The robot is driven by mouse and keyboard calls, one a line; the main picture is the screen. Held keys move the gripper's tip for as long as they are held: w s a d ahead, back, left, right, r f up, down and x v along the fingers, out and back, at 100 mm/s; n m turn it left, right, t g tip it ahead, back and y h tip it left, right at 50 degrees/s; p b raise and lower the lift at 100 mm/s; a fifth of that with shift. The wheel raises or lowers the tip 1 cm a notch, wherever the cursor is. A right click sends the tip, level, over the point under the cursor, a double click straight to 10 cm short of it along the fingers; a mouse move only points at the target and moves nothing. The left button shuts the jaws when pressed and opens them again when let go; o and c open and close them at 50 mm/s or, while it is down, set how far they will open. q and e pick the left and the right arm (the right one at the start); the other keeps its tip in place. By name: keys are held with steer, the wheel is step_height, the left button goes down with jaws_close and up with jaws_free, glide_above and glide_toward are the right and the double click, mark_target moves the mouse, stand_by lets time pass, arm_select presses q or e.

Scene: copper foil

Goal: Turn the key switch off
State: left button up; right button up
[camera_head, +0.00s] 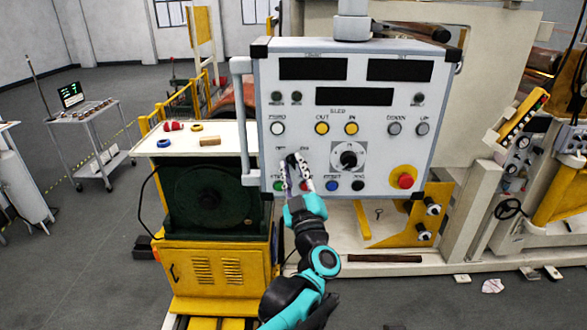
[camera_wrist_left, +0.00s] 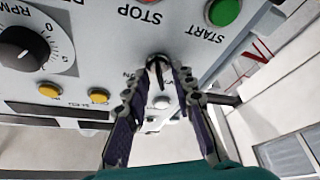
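The key switch (camera_head: 291,158) sits on the lower left of the grey control panel (camera_head: 262,90), left of the large knob. My left gripper (camera_head: 294,165) reaches it from below in the head view. In the left wrist view the dark key switch (camera_wrist_left: 157,66) shows between the tips of my left gripper (camera_wrist_left: 160,72). The two fingers slant inward and flank the switch closely. I cannot tell whether they press on it. The fingers hide part of the switch and its label, so its exact turn is unclear. My right gripper is not in view.
Close by on the panel are the green start button (camera_wrist_left: 224,12), the red stop button (camera_wrist_left: 152,3) and the RPM knob (camera_head: 348,157). A red emergency button (camera_head: 405,181) sits at lower right. A bar handle (camera_head: 241,120) runs along the panel's left side.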

arm_select(q)
steer(key=v, duration=1.2)
steer(key=s+a+f+m+g+h+b, duration=0.1)
steer(key=a+f+m+g+h+b, duration=0.15)
steer(key=f+m+h+b, duration=0.3)
steer(key=s+a+f+m+g+h+b, duration=0.2)
steer(key=f+m+g+h+b, duration=0.25)
steer(key=f, duration=0.45)
steer(key=s+a+f+g+y+b, duration=0.1)
steer(key=s+a+f+g+y, duration=0.1)
steer(key=s+a+f, duration=0.5)
steer(key=s+a+f+n+g+y+b, duration=0.1)
steer(key=s+a+f+g+y, duration=0.2)
steer(key=f, duration=0.9)
steer(key=s+a+g, duration=0.2)
steer(key=s+a, duration=0.2)
steer(key=a, duration=0.1)
steer(key=shift+s+a+f, duration=0.2)
steer(key=shift+a+f, duration=0.2)
